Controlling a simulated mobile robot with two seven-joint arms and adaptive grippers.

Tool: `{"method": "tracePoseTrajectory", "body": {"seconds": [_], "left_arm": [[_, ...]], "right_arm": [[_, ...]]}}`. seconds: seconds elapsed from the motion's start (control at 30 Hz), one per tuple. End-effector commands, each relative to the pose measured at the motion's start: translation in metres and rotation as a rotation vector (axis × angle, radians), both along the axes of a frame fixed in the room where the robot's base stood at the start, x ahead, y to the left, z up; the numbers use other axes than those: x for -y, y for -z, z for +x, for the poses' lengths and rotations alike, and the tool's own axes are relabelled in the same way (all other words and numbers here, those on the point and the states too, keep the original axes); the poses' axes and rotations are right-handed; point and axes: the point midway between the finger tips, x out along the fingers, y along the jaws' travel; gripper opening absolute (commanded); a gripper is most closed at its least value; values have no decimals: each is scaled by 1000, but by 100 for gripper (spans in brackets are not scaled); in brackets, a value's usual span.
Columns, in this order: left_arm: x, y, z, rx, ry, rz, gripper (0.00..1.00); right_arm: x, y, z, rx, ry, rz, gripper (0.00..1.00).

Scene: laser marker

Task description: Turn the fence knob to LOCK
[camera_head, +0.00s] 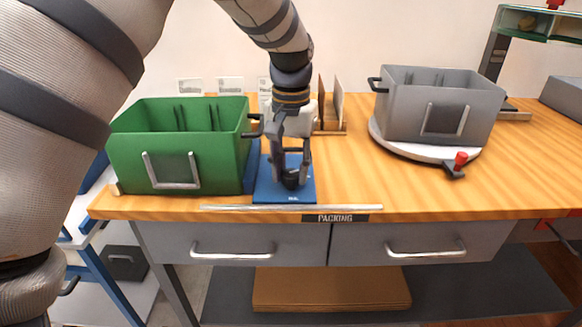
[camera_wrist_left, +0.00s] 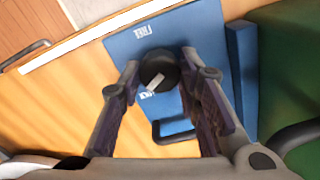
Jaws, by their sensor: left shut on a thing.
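The fence knob is a dark round knob (camera_head: 291,183) on a blue plate (camera_head: 266,191) at the bench's front edge. The knob also shows in the left wrist view (camera_wrist_left: 158,70), with a pale pointer mark slanting toward the lower left. Two small white labels are on the plate in that view; one (camera_wrist_left: 142,31) lies above the knob and one (camera_wrist_left: 147,95) just below it. Their lettering is too blurred to read surely. My left gripper (camera_head: 290,178) reaches down from above, its fingers shut on the knob from both sides. My right gripper is not in view.
A green bin (camera_head: 222,148) stands close left of the plate. A grey bin (camera_head: 470,112) sits on a white round turntable (camera_head: 385,143) with a red-topped handle (camera_head: 460,160) at the right. Upright boards (camera_head: 338,100) stand behind. The bench between plate and turntable is clear.

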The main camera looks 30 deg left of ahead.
Motion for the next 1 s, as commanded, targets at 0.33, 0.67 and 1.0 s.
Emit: {"method": "tracePoseTrajectory", "body": {"seconds": [0.33, 0.67, 1.0], "left_arm": [[0, 1, -1, -4, -6, -1, 3], [0, 1, 0, -2, -5, -1, 51], [0, -48, 1, 4, -4, -1, 51]], "right_arm": [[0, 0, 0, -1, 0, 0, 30], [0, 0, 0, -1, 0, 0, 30], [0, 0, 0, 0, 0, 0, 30]]}}
